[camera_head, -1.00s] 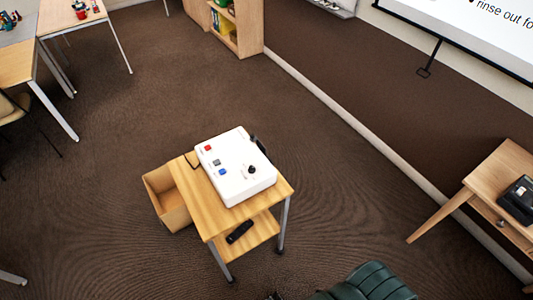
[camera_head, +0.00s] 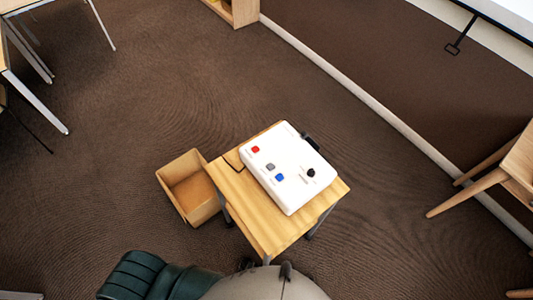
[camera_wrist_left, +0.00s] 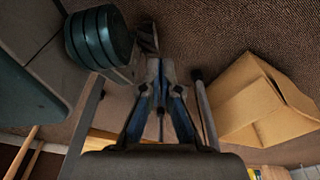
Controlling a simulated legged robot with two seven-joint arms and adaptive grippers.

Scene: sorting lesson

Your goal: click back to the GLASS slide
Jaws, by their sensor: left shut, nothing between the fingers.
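The white box (camera_head: 289,168) lies on a small wooden stand (camera_head: 262,214) in the head view. Its top has a red button (camera_head: 255,149), a grey button (camera_head: 270,167), a blue button (camera_head: 279,177) and a black knob (camera_head: 311,172). The small labels are too small to read. The projection screen (camera_head: 503,14) shows only a blank corner at the upper right. My left gripper (camera_wrist_left: 155,75) is shut and empty in the left wrist view, above the floor and left of the open box. I cannot make it out clearly in the head view. My right gripper is out of view.
An open box (camera_head: 191,190) stands on the floor left of the stand; it also shows in the left wrist view (camera_wrist_left: 258,98). A wooden table (camera_head: 495,180) is at the right and a shelf (camera_head: 236,10) at the top. Brown floor between is clear.

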